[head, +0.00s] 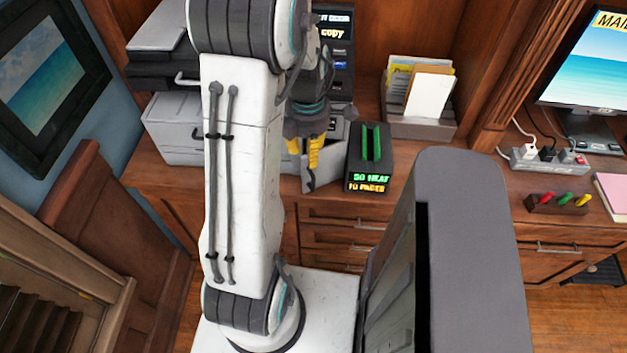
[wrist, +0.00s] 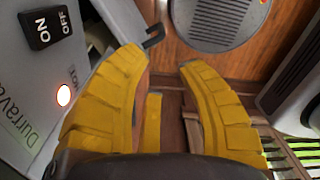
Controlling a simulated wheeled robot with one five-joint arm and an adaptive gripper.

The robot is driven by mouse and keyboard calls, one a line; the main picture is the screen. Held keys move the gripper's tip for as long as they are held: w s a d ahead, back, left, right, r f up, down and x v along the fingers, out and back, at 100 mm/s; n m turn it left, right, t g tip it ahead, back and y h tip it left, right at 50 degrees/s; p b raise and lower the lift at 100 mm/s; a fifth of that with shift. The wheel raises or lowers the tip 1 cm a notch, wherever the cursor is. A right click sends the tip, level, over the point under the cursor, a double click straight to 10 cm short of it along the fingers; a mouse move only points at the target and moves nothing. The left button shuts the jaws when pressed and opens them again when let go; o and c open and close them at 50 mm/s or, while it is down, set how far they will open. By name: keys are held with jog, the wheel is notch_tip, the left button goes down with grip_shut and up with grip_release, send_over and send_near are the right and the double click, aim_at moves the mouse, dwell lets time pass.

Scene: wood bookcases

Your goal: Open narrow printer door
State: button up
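The grey printer (head: 175,125) stands on the wooden counter at the left, partly hidden behind my arm. A narrow grey panel (head: 326,168), apparently the printer door, juts out from the machine at an angle; my arm hides its hinge side. My gripper (head: 306,160) points down beside this panel, on its left. In the wrist view my yellow fingers (wrist: 162,68) are apart with nothing clearly between them. A grey panel (wrist: 40,85) with an ON/OFF switch and a lit red lamp is left of the fingers. I cannot tell whether a finger touches the door.
A black device with a green slot (head: 368,160) stands just right of the panel. A paper holder (head: 420,127) is behind it, and a power strip (head: 550,158) and monitor (head: 590,65) are at the right. A round grey disc (wrist: 215,22) shows in the wrist view.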

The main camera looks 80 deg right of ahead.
aim_at(313, 179)
jog(key=shift+s+f+b, duration=0.3)
jog(key=shift+s+f, duration=0.25)
jog(key=shift+f, duration=0.1)
notch_tip(313, 179, down, 11)
jog(key=b, duration=0.7)
jog(key=shift+a, duration=0.1)
grip_shut()
